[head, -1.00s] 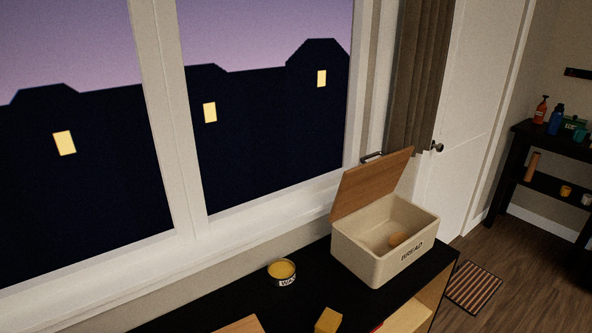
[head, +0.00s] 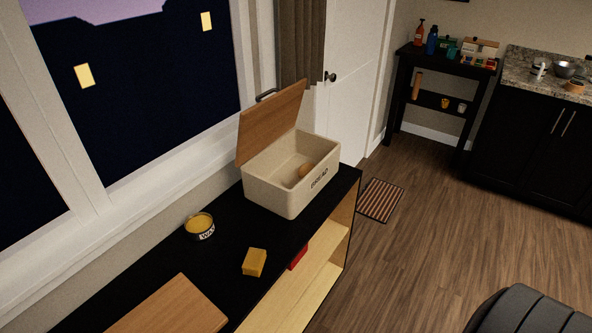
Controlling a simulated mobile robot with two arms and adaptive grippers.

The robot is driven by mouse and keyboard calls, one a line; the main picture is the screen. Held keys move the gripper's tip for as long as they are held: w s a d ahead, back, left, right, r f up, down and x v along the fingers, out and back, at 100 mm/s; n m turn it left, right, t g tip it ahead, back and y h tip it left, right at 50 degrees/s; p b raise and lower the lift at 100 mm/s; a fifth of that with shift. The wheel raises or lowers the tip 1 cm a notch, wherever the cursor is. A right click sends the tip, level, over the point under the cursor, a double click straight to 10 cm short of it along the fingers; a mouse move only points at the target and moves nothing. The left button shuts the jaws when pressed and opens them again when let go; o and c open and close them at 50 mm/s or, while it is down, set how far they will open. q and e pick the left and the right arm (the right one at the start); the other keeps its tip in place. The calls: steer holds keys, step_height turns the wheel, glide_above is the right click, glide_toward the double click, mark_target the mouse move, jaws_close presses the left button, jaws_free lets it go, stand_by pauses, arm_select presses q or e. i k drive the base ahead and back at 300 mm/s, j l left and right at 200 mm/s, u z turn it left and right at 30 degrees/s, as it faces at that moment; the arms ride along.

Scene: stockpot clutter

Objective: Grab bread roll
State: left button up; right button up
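The box's wooden lid (head: 270,124) stands open, tilted up at the left and back. The box sits at the far right end of the black cabinet top. Neither of my grippers shows in the head view.
On the black cabinet top (head: 185,262) are a tin of yellow wax (head: 199,225), a yellow block (head: 254,262) and a wooden board (head: 172,308). A red item (head: 298,256) lies on the shelf below. A striped mat (head: 380,200) lies on open wooden floor (head: 430,235). A dark rounded object (head: 530,312) is at bottom right.

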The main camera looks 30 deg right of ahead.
mark_target(305, 169)
steer(key=k+l+u, duration=0.1)
steer(key=l+u, duration=0.3)
steer(key=l, duration=1.55)
